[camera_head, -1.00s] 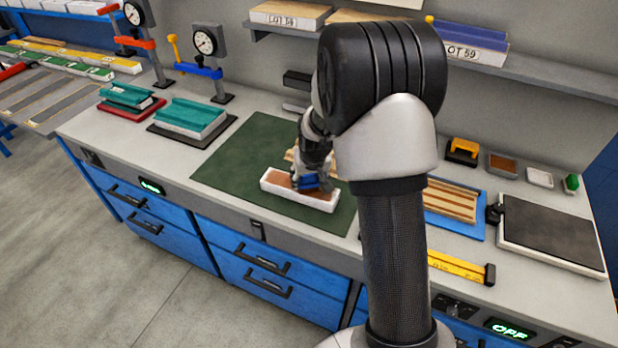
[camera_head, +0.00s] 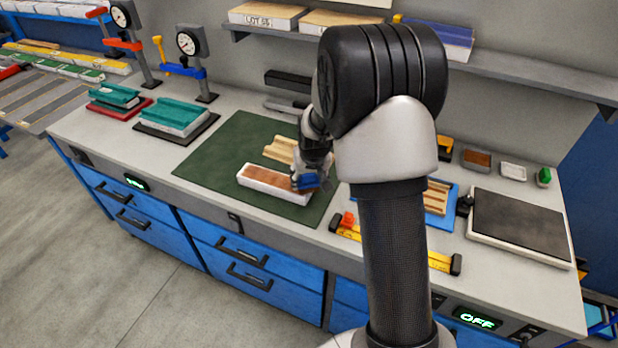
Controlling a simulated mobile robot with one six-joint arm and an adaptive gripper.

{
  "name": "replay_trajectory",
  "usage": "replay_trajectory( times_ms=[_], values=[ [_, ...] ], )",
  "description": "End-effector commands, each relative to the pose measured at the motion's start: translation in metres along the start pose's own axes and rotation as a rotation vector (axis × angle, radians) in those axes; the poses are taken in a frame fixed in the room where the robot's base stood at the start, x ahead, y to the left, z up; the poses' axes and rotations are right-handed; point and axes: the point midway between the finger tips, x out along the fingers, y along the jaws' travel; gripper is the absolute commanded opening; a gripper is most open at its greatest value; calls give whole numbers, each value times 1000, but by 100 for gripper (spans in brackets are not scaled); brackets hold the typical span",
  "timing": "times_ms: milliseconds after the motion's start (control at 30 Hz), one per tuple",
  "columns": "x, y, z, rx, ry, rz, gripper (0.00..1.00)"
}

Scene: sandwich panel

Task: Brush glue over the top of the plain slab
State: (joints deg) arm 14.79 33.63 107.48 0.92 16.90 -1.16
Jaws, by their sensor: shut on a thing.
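A white-sided slab (camera_head: 262,189) with a brown top lies on the green mat (camera_head: 218,160). The brown top looks uneven in tone, and I cannot tell exactly how far any glue reaches. My gripper (camera_head: 306,173), partly hidden by my arm, is shut on a blue tool (camera_head: 309,182), which seems to be the glue brush. The tool is at the slab's right end, low over its top. Whether its tip touches the slab is hidden.
A pale grooved piece (camera_head: 279,148) lies just behind the slab. A yellow rule (camera_head: 440,262) and a dark-topped board (camera_head: 520,225) lie to the right. Teal-topped slabs (camera_head: 172,114) stand at the left near dial gauges (camera_head: 187,42). The mat's left part is clear.

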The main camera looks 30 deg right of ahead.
Motion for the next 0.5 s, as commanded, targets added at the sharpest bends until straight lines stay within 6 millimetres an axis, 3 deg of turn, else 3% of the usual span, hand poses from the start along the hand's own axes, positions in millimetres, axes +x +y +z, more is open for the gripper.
replay_trajectory(
  times_ms=[33,500],
  values=[
    [-14,-1,-9,-1,11,0,34],
    [-52,-4,-28,-5,11,-2,34]
  ],
)
